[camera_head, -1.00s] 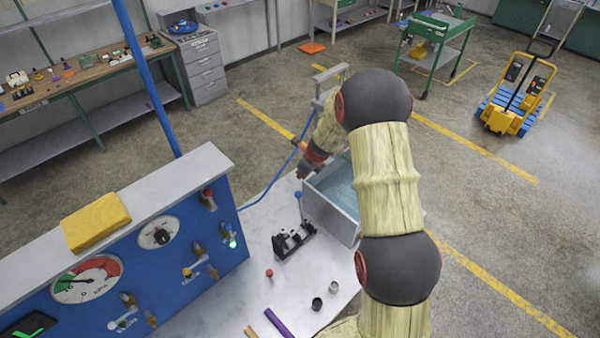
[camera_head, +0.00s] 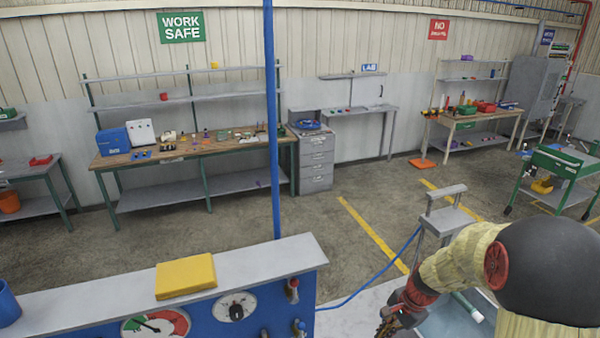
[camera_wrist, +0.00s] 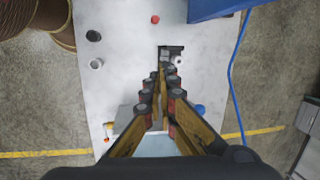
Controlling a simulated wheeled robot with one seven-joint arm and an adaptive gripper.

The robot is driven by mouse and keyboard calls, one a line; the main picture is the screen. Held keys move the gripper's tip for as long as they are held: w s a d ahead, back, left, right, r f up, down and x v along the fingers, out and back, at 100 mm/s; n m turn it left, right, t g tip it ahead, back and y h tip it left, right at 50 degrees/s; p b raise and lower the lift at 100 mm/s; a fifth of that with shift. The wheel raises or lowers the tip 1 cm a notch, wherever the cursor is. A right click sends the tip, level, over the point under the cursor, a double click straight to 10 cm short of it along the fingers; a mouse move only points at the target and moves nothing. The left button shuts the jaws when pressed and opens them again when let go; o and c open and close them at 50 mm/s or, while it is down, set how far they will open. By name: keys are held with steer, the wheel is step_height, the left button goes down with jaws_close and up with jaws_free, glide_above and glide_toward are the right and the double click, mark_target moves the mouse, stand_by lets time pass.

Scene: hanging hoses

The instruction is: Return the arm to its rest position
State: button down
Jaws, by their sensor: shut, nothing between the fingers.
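My gripper (camera_head: 392,322) shows at the bottom right of the head view, hanging beside the light-blue-filled tray (camera_head: 452,322). In the wrist view its two fingers (camera_wrist: 163,78) come together at the tips, shut with nothing between them. The fingertips point towards a small black fixture (camera_wrist: 172,50) on the pale worktop (camera_wrist: 125,70). They seem to be above it, and I cannot tell the gap. My arm is bent, with a large black joint and cream sleeves at the right of the head view.
The blue panel (camera_head: 255,310) with gauges carries a yellow block (camera_head: 186,276). A blue post (camera_head: 271,130) rises behind it. A blue hose (camera_wrist: 233,75) runs beside the worktop. A red cap (camera_wrist: 155,19), a black ring (camera_wrist: 93,36) and a silver ring (camera_wrist: 97,63) lie on the worktop.

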steer(key=s+a+f+n+t+h+b, duration=0.1)
steer(key=s+n+b, duration=0.5)
steer(key=s+b, duration=0.6)
steer(key=s+a+f+n+t+h+b, duration=0.1)
steer(key=s+a+f+n+t+b, duration=0.1)
steer(key=s+n+b, duration=0.5)
steer(key=s+a+t+b, duration=0.1)
steer(key=s+b, duration=0.3)
steer(key=b, duration=0.5)
steer(key=shift+s+a+f+h+b, duration=0.25)
steer(key=shift+s+a+h+b, duration=0.1)
steer(key=shift+a, duration=0.3)
